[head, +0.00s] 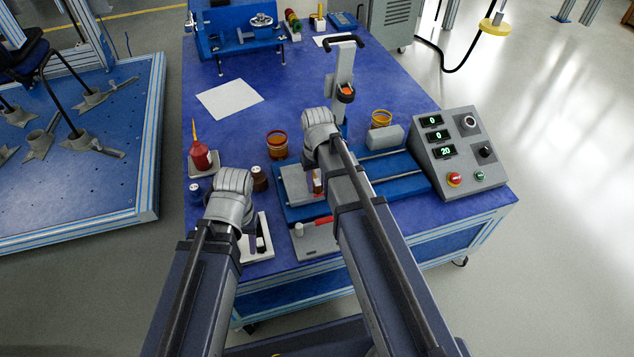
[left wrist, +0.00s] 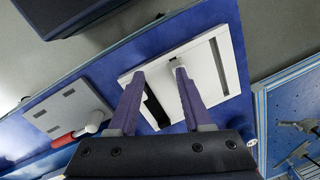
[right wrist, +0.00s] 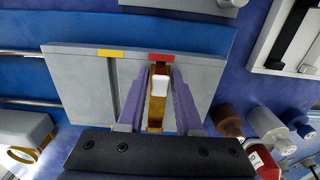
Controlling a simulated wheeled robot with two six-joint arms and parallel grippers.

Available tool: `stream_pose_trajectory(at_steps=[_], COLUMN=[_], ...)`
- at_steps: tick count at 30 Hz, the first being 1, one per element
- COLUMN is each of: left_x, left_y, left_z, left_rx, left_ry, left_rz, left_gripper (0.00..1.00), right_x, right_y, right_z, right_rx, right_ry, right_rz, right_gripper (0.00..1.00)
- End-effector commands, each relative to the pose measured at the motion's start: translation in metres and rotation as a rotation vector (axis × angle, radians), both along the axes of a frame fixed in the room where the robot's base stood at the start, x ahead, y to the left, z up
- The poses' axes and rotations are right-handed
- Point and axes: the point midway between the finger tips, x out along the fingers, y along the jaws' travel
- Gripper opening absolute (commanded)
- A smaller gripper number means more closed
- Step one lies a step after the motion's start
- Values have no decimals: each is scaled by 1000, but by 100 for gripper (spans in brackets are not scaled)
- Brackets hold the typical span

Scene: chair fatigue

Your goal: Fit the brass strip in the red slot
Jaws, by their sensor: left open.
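The brass strip (right wrist: 155,112) stands between the fingers of my right gripper (right wrist: 160,72) in the right wrist view, with a small white piece (right wrist: 160,84) on it. The fingers lie close on both sides of it. The strip is at the red-marked slot (right wrist: 162,58) of a grey block (right wrist: 80,85); how deep it sits cannot be told. A second slot beside it has a yellow mark (right wrist: 110,53). In the head view my right arm hides part of the block (head: 297,185). My left gripper (left wrist: 159,70) is open and empty above a white tray (left wrist: 205,75) with dark recesses.
A control box (head: 460,150) stands right of the blue fixture (head: 400,170). A red-handled tool lies on a grey plate (head: 314,243) in front.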

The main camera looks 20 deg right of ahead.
Motion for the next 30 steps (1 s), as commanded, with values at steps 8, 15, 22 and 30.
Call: stream_pose_trajectory(at_steps=[8,15,22,30], left_x=[0,0,0,0], left_y=[0,0,1,0], left_z=[1,1,9,41], left_rx=[0,0,3,-2], left_ry=[0,0,-1,1], left_rz=[0,0,-1,1], left_gripper=[50,50,50,50], right_x=[0,0,0,0], right_y=[0,0,0,0], right_z=[1,1,9,41], right_rx=[0,0,0,0], right_ry=[0,0,0,0], right_rz=[0,0,0,0], right_gripper=[67,67,67,67])
